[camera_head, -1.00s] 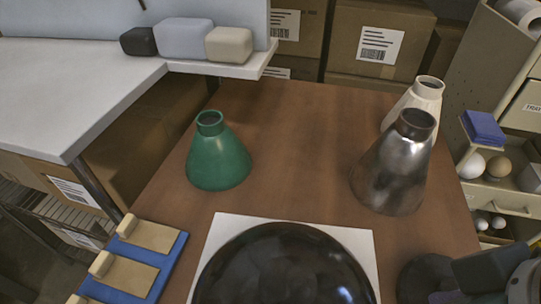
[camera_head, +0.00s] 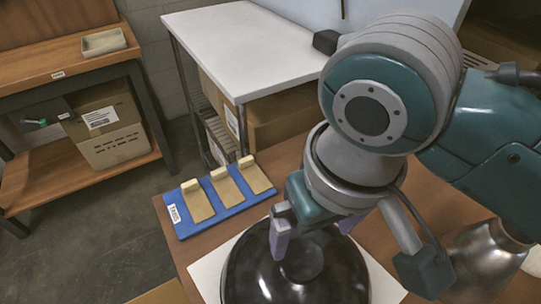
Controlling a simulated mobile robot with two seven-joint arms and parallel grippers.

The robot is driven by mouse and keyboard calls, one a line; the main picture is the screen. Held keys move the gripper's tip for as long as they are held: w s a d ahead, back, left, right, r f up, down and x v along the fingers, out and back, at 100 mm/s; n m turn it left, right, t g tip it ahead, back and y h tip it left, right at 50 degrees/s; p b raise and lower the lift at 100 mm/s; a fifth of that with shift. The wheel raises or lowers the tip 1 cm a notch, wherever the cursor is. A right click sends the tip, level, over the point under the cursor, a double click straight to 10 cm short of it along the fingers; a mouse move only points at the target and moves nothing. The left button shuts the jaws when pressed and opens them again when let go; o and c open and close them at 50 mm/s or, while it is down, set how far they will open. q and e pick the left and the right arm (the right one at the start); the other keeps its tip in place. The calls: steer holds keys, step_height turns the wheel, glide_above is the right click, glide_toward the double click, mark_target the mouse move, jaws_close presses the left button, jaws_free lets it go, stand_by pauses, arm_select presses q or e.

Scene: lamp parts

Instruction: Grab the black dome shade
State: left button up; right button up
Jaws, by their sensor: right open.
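The black dome shade (camera_head: 250,272) is glossy and lies on a white square mat (camera_head: 208,272) at the bottom centre of the head view. A round raised part is at its top. My right gripper (camera_head: 314,232) is open over the far part of the dome, with one finger on each side of its top in the picture. I cannot tell whether the fingers touch it. My arm hides part of the dome's far side. My left gripper is not in view.
A blue tray (camera_head: 185,224) with three tan blocks lies left of the dome. The silver cone shade (camera_head: 485,262) stands at the right, partly behind my arm. A white table (camera_head: 245,50) and a wooden shelf (camera_head: 80,65) stand behind. The green cone is not visible.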

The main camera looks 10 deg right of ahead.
mark_target(301, 258)
steer(key=f, duration=0.2)
steer(key=f+b, duration=0.1)
steer(key=shift+w+a+f, duration=0.1)
steer(key=shift+w+f, duration=0.15)
steer(key=shift+f, duration=0.15)
steer(key=f, duration=0.1)
steer(key=f+b, duration=0.1)
steer(key=f, duration=0.3)
steer(key=shift+w+f+b, duration=0.2)
steer(key=shift+w+b, duration=0.05)
steer(key=shift+b, duration=0.05)
steer(key=c, duration=0.7)
steer(key=shift+a+r, duration=0.1)
jaws_close()
